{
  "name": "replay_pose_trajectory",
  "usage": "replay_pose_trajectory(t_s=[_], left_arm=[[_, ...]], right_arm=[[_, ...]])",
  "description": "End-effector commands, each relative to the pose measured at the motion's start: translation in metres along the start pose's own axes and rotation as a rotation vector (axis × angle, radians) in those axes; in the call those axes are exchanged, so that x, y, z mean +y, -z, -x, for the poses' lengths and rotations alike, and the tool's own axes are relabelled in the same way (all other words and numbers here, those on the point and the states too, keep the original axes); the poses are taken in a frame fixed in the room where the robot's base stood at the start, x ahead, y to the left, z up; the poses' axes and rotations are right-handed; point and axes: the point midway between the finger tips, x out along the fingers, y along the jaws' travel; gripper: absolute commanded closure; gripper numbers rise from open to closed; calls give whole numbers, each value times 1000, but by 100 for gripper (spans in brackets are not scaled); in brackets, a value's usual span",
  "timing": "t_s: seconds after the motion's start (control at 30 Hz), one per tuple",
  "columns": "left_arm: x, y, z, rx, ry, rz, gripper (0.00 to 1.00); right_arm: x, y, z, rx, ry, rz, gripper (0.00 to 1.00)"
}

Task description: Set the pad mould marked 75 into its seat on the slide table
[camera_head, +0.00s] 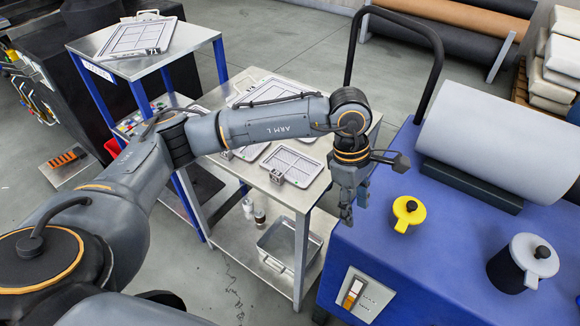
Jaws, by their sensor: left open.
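Several grey, flat, framed pad moulds lie on a metal-topped table in the middle: one at the front right (291,165), one partly behind my arm (248,151), and another at the back (270,90). One more framed plate (138,36) lies on the higher stand at the upper left. No number 75 is legible on any of them. I cannot tell which surface is the slide table or where its seat is. My left gripper (354,207) is open and empty, pointing down just right of the front right mould, near the table's right edge. My right gripper is not in view.
A metal bin (288,246) sits on the table's lower shelf.

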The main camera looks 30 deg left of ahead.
Motion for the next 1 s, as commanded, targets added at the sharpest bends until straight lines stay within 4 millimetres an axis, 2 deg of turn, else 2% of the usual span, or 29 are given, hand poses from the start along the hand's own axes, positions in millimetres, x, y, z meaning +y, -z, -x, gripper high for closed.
replay_pose_trajectory(t_s=[0.03, 0.1, 0.2, 0.23, 0.3, 0.4, 0.8, 1.0], left_arm=[[10, 38, 18, 153, -18, 2, 55], [17, 82, 41, 331, -20, 16, 55], [19, 124, 72, 511, -13, 48, 55], [19, 132, 80, 549, -11, 56, 55], [18, 145, 91, 607, -7, 72, 55], [17, 155, 92, 638, 0, 80, 55], [14, 193, 37, 634, 3, 82, 55], [14, 202, 27, 635, 1, 80, 55]], right_arm=[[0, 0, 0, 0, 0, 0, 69], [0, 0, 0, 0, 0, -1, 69], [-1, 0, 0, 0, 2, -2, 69], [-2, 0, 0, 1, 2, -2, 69], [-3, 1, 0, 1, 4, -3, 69], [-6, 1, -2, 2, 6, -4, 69], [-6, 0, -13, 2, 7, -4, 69], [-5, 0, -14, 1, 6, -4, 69]])
